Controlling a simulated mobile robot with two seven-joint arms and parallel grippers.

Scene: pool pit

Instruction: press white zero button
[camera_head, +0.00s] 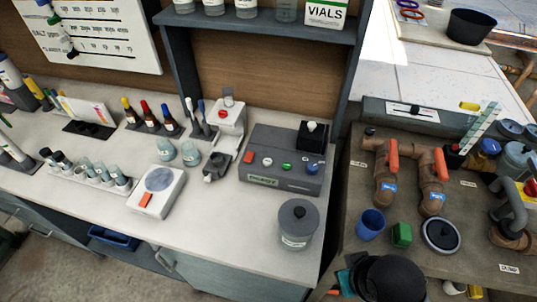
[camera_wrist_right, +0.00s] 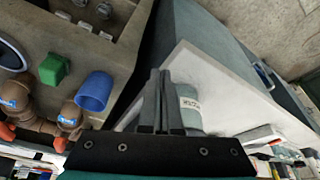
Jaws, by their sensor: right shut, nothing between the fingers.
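A white button (camera_head: 267,162) sits in a row with red, green and blue buttons on the sloped front of a grey instrument box (camera_head: 262,183). I cannot read any lettering at the button. The box stands on the white counter against the brown back panel. My right gripper (camera_wrist_right: 160,75) is shut and empty in the right wrist view. There its fingers overlap a grey labelled jar (camera_wrist_right: 190,106); I cannot tell whether they touch. The white button is not visible in that view. My left gripper is not in view.
The lidded grey jar (camera_head: 298,225) stands in front of the instrument box near the counter's edge. A white scale (camera_head: 157,192) and small beakers stand left of the box. A shelf (camera_head: 258,30) overhangs it. Pipes (camera_head: 432,182) and a blue cup (camera_head: 370,225) are right.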

